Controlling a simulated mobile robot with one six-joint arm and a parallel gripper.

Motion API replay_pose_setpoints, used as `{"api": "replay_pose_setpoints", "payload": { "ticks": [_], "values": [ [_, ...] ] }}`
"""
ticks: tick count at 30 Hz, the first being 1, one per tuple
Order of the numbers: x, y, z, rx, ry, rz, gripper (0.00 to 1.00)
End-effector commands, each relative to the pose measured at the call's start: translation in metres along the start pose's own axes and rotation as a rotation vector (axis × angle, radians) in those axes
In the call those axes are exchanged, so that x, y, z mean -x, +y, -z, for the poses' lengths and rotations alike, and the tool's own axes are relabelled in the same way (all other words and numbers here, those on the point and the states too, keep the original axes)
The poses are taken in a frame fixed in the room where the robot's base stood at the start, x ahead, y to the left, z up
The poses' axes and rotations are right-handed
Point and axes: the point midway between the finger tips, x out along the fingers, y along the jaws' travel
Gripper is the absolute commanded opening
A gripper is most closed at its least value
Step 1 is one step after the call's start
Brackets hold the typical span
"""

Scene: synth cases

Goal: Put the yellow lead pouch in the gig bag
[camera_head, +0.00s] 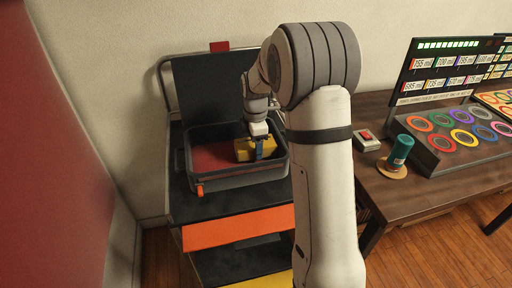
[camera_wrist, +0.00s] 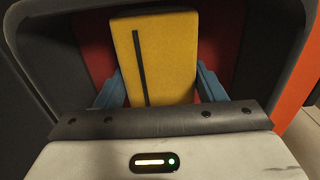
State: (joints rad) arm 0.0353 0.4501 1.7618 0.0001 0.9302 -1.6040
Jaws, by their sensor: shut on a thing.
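The yellow lead pouch (camera_head: 243,150) is in my gripper (camera_head: 259,153), at the right half of the open gig bag (camera_head: 245,175). The bag is dark grey, with a red inside and its lid raised at the back. In the wrist view the blue fingers of my gripper (camera_wrist: 160,78) press on both sides of the pouch (camera_wrist: 170,45), which has a dark stripe. The bag's red inside (camera_wrist: 222,35) shows behind it. The pouch is within the bag's opening; whether it touches the bottom is hidden.
The bag stands on a black cart with an orange front (camera_head: 240,226). To the right, a wooden table (camera_head: 385,205) holds a green-blue cylinder (camera_head: 400,150), a red-button box (camera_head: 366,140) and a panel of coloured rings (camera_head: 455,140). A red surface (camera_head: 45,170) stands at the left.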

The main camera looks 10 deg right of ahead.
Motion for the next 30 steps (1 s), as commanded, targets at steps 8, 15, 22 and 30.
{"api": "replay_pose_setpoints", "payload": {
  "ticks": [8, 15, 22, 30],
  "values": [
    [-0.0091, 0.0002, 0.0003, 0.001, 0.0, -0.002, 0.38],
    [-0.0118, 0.0001, 0.0005, 0.001, 0.0, -0.001, 0.7],
    [-0.0117, 0.0, 0.0006, 0.001, 0.0, -0.001, 0.85],
    [-0.0062, 0.0003, 0.0008, 0.002, 0.0, -0.002, 0.85]
  ]
}}
